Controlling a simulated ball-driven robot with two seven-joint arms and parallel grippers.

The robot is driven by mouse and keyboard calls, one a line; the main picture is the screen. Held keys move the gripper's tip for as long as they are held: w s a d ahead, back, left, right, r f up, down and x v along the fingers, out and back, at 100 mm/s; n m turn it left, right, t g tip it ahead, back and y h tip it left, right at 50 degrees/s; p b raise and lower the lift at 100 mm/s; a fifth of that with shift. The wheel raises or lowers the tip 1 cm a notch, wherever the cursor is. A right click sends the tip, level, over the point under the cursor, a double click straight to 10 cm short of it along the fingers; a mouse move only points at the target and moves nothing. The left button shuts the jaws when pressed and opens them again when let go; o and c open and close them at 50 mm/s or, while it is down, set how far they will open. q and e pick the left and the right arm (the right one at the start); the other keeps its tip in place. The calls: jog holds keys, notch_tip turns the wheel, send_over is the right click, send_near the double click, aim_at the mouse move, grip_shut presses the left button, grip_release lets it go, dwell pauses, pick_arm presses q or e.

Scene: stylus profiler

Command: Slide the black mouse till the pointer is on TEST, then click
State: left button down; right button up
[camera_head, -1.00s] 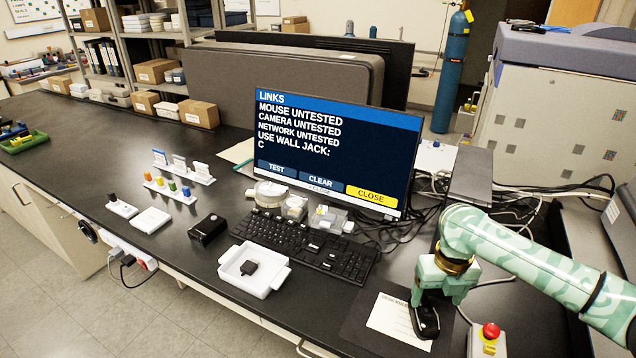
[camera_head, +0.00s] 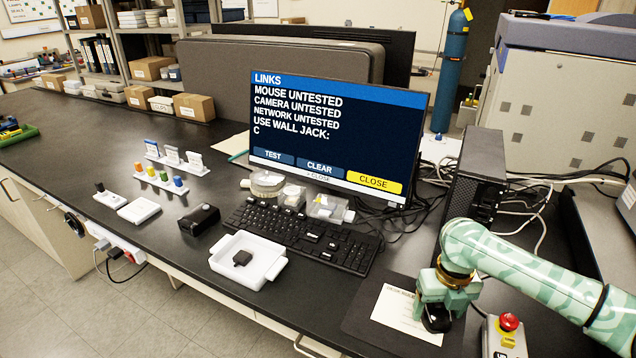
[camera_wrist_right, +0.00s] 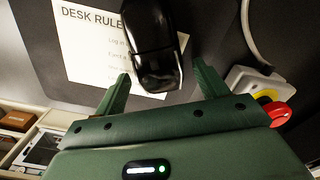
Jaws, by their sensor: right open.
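The black mouse (camera_head: 437,318) lies on the dark mat at the front right, partly hidden under my right gripper (camera_head: 441,306). In the right wrist view the mouse (camera_wrist_right: 152,45) lies between the two open fingers (camera_wrist_right: 161,70), with a gap on each side. The monitor (camera_head: 335,130) shows the LINKS page with TEST (camera_head: 273,155), CLEAR (camera_head: 320,168) and CLOSE (camera_head: 373,182) buttons. CLOSE is yellow, the other two are blue. The mouse line reads untested. I cannot make out a separate pointer arrow. My left gripper is not in view.
A paper headed DESK RULES (camera_wrist_right: 95,40) lies on the mat (camera_head: 362,322), partly under the mouse. A box with a red button (camera_head: 508,325) stands right of the gripper. The keyboard (camera_head: 300,238) and white tray (camera_head: 248,262) are to the left.

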aim_at(377, 310)
dwell(0.5)
jog(key=shift+p, duration=0.5)
jog(key=shift+f, duration=0.15)
jog(key=c, duration=1)
jog(key=shift+w+a+p, duration=0.2)
jog(key=shift+a+p, duration=0.05)
jog(key=shift+a, duration=0.4)
jog(key=shift+w+a+p, duration=0.2)
jog(key=shift+a, duration=0.4)
jog(key=shift+w+a+p, duration=0.2)
jog(key=shift+a, duration=0.45)
jog(key=shift+w+a+p, duration=0.15)
jog(key=shift+w+a, duration=0.05)
jog(key=shift+a, duration=0.45)
jog(key=shift+w+a, duration=0.25)
jog(key=shift+a, duration=0.4)
jog(key=shift+w+a, duration=0.2)
jog(key=shift+a, duration=0.5)
jog(key=shift+w+a, duration=0.25)
jog(key=shift+a, duration=0.4)
jog(key=shift+w+a, duration=0.25)
jog(key=shift+a, duration=0.45)
jog(key=shift+w+a, duration=0.2)
jog(key=shift+a, duration=0.5)
